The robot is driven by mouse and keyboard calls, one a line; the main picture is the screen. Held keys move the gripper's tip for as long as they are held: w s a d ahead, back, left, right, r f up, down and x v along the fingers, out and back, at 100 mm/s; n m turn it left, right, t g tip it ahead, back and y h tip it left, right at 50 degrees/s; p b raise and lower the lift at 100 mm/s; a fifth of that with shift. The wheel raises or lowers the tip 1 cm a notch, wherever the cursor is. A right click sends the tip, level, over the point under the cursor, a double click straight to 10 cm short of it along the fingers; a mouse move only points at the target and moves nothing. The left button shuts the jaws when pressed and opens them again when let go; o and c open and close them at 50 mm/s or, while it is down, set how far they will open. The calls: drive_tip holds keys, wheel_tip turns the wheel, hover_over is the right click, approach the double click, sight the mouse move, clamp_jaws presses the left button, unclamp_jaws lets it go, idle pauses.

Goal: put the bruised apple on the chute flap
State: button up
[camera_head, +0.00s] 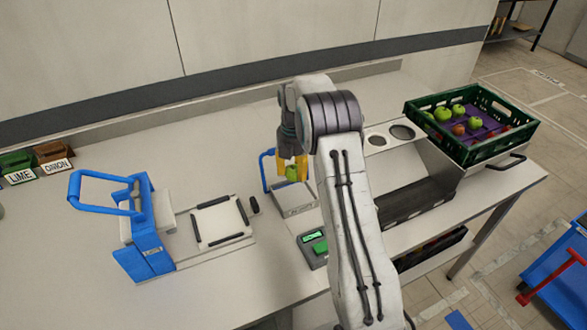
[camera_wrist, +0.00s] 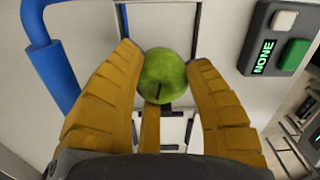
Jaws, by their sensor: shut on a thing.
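My gripper (camera_head: 292,166) has yellow fingers and is shut on a green apple (camera_head: 292,173). No clear bruise shows on this side. The grey chute flap (camera_head: 297,203), with a blue bar at its left and a label too small to read, lies below the apple. The apple appears above it; I cannot tell the exact gap. My arm hides part of the area right of the flap.
A green crate (camera_head: 480,150) with green and reddish apples stands at the right. A control box (camera_head: 315,248) with a green button is near the flap; its display reads NONE in the wrist view. A blue press-like device (camera_head: 145,245) and a white plate (camera_head: 220,222) are left.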

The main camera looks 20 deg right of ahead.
drive_tip(key=shift+f+b, duration=2.45)
drive_tip(key=shift+f, duration=1.25)
drive_tip(key=o, duration=1.2)
drive_tip(key=shift+c, duration=0.2)
drive_tip(key=shift+r, duration=0.15)
drive_tip(key=shift+r+p, duration=2.55)
drive_tip(key=shift+r, duration=0.85)
